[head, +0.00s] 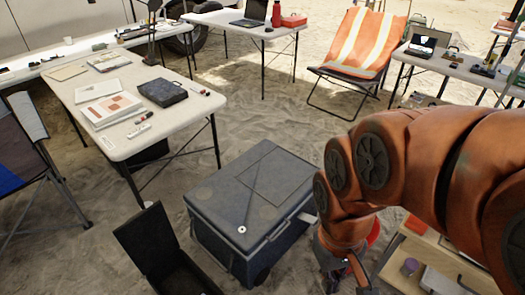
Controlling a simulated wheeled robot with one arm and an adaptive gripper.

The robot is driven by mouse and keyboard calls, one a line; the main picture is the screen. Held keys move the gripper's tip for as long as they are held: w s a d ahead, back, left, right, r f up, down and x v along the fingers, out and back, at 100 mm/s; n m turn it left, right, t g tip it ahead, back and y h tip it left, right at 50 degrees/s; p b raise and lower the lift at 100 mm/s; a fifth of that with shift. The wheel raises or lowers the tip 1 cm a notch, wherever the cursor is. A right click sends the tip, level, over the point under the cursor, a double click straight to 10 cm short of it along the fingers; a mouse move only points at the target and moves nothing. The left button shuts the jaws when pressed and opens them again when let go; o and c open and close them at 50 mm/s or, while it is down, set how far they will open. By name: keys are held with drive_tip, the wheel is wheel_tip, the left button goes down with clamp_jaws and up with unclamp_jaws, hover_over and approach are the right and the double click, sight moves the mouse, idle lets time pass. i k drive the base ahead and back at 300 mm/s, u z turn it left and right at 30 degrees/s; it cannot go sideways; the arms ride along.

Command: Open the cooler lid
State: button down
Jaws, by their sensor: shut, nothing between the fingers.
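The cooler (217,247) is a dark blue-grey box standing on the sand in the lower middle of the head view. Its lid (255,190) lies flat and closed on top, with a rectangular outline and a small white round spot near the front. My orange arm comes in from the right. My gripper (346,283) hangs low at the bottom edge of the view, to the right of the cooler and apart from it. It is shut and empty; its tips are small and partly cut off by the frame.
An open black case (155,240) stands left of the cooler. A wooden crate (440,250) sits at the lower right, with a red object (374,231) beside my arm. A white table (112,92) is behind left and an orange folding chair (358,50) behind. Sand behind the cooler is open.

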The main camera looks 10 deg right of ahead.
sight(247, 199)
drive_tip(key=k, duration=1.2)
drive_tip(key=u, duration=0.6)
drive_tip(key=i, duration=1.45)
drive_tip(key=z, duration=0.45)
